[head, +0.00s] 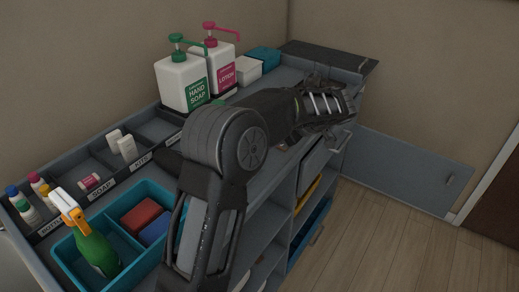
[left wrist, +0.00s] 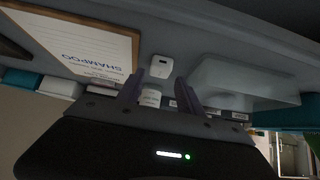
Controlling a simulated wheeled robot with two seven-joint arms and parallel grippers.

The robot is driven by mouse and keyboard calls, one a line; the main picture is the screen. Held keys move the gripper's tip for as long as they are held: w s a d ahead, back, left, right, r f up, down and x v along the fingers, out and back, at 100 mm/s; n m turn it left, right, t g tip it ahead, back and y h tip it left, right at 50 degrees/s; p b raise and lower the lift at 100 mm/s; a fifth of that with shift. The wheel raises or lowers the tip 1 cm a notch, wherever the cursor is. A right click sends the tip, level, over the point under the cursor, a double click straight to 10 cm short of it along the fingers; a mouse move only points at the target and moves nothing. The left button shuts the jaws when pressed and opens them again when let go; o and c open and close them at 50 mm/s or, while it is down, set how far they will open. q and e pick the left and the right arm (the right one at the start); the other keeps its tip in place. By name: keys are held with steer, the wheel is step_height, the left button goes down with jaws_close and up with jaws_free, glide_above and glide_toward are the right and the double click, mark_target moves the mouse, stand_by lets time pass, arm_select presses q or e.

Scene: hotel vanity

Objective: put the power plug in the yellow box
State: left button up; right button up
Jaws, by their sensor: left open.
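A small white block with a dark slot, which looks like the power plug (left wrist: 161,67), lies on the grey counter in the left wrist view. My left gripper (left wrist: 158,84) is open, its two fingertips close to the plug on either side of its near end; I cannot tell whether they touch it. In the head view my left gripper (head: 325,106) is over the far right part of the counter, and the plug is not visible there. The yellow box (head: 306,194) shows only as a yellow edge on a shelf below the counter. My right gripper is not in view.
A shampoo card (left wrist: 85,45) lies beside the plug, and a pale box shape (left wrist: 245,85) stands on the other side. Soap (head: 183,82) and lotion (head: 214,66) bottles stand at the back. A teal divided bin (head: 65,262) with a spray bottle (head: 95,250) is at the front left.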

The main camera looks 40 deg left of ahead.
arm_select(q)
steer(key=x, duration=0.4)
steer(key=shift+b, duration=0.3)
steer(key=shift+c, duration=0.4)
jaws_close()
